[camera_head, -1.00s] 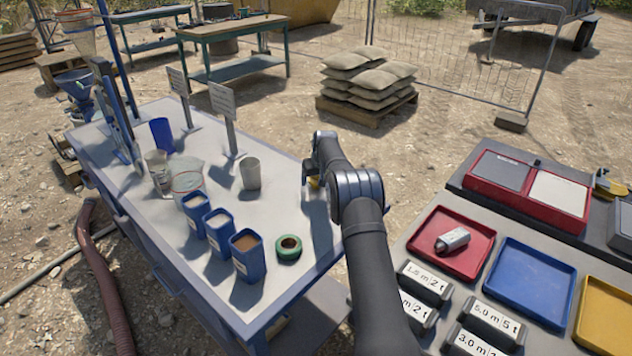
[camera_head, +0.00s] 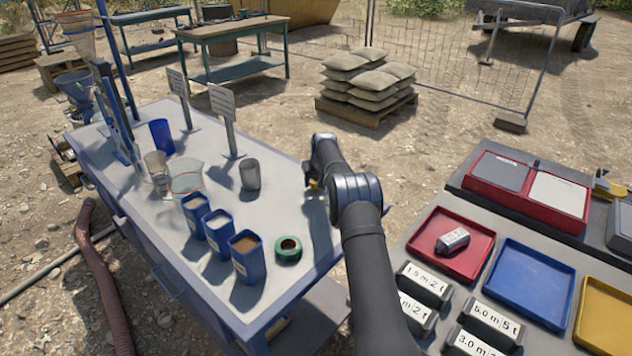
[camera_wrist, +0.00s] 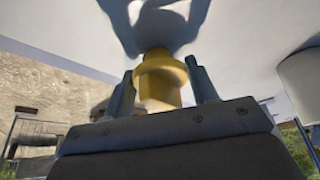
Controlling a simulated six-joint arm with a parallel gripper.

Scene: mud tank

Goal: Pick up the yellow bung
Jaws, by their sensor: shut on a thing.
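The yellow bung (camera_wrist: 160,80) is between the two fingers of my gripper (camera_wrist: 160,88) in the wrist view. The fingers are shut on it, one on each side. In the head view my gripper (camera_head: 312,187) is at the right part of the grey bench top, mostly hidden by my own arm. Only a small yellow-orange bit of the bung (camera_head: 314,184) shows there. I cannot tell whether the bung touches the bench.
A grey cup (camera_head: 250,175) stands left of my gripper. A green tape ring (camera_head: 288,249) and several blue containers (camera_head: 246,256) stand nearer. A sign (camera_head: 225,120) rises behind. At right are a red tray (camera_head: 450,262) and a blue tray (camera_head: 530,280).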

